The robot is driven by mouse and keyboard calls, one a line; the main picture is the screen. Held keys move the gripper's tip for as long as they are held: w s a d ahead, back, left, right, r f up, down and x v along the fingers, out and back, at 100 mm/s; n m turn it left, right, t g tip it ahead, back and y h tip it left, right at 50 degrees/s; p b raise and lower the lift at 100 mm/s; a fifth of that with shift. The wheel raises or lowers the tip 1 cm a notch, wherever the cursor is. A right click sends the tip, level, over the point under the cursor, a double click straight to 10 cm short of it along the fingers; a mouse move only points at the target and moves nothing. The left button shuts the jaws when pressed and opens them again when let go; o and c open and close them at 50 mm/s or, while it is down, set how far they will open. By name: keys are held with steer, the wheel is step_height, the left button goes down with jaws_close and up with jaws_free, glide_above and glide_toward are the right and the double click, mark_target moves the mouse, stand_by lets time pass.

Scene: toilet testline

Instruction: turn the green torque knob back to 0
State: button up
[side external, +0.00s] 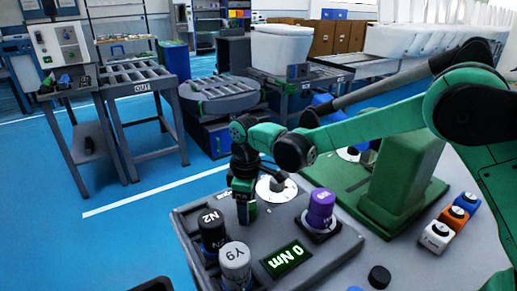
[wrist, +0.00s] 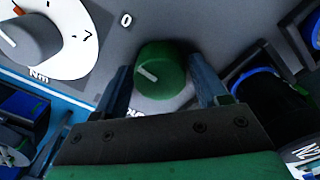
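The green torque knob (wrist: 166,66) sits on the grey panel between the two fingers of my gripper (wrist: 162,74) in the wrist view. A small gap shows on each side of it, so the fingers are open around it. Its white pointer line slants to the upper left, roughly toward the printed 0 (wrist: 126,19). In the side view my gripper (side external: 245,207) points down at the panel, and its fingers mostly hide the green knob. The display (side external: 287,258) on the panel reads 0 Nm in green, upside down in this view.
A white dial with a grey knob (wrist: 28,38) is beside the green knob. Cylinders marked N2 (side external: 212,230) and Y9 (side external: 235,262), and a purple one (side external: 320,208), stand close around my gripper. Orange, blue and white blocks (side external: 453,218) lie at the right.

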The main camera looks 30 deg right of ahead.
steer(key=shift+o, duration=0.9)
steer(key=shift+r, duration=2.8)
steer(key=s+d+r+m+t, duration=0.4)
steer(key=s+d+m+t, duration=0.3)
steer(key=s+d+m, duration=0.2)
steer(key=s+d, duration=0.2)
steer(key=s, duration=0.2)
steer(key=shift+s+d, duration=0.15)
steer(key=shift+d, duration=0.1)
steer(key=shift+r, duration=0.1)
steer(key=shift+c, duration=0.2)
